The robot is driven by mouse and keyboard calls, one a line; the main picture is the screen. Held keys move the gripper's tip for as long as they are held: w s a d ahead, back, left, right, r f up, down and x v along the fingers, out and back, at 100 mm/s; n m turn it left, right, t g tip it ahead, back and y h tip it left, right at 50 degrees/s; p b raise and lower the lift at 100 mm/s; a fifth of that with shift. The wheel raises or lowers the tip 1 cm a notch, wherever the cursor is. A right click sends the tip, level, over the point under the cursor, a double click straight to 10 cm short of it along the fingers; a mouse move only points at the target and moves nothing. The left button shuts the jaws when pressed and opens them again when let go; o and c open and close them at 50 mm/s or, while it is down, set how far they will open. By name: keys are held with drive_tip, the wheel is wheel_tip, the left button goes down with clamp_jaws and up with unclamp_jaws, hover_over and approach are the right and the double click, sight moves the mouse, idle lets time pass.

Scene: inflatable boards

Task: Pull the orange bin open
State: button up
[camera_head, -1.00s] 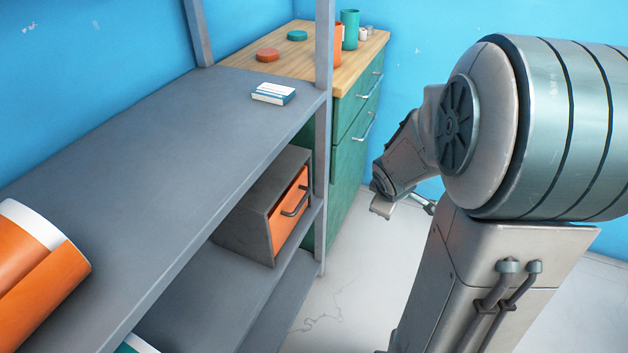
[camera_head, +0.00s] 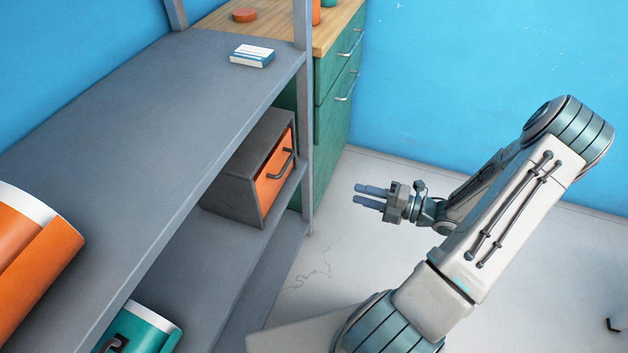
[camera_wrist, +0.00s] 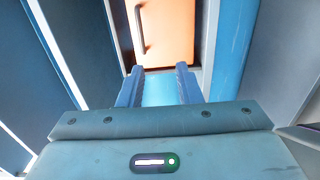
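The orange bin front (camera_head: 270,183) sits in a grey box housing (camera_head: 237,180) on the lower shelf of the grey rack. Its dark bar handle (camera_head: 287,164) stands out from the front, which looks closed. The orange front also shows at the top of the wrist view (camera_wrist: 170,30), with the handle (camera_wrist: 141,30) ahead and left of the fingers. My gripper (camera_head: 371,194) points left toward the bin, to its right and apart from it. Its two fingers are spread with nothing between them.
The grey rack's upright post (camera_head: 304,130) stands just right of the bin. A green drawer cabinet (camera_head: 332,125) is behind. A blue and white box (camera_head: 252,56) lies on the upper shelf. The pale floor (camera_head: 320,270) between rack and gripper is clear.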

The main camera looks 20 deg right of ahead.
drive_tip(key=b+x, duration=0.1)
drive_tip(key=x, duration=1.2)
drive_tip(key=shift+a, duration=0.35)
drive_tip(key=shift+w+r, duration=0.1)
drive_tip(key=shift+r, duration=0.05)
clamp_jaws()
idle(0.5)
unclamp_jaws()
drive_tip(key=shift+d, duration=0.15)
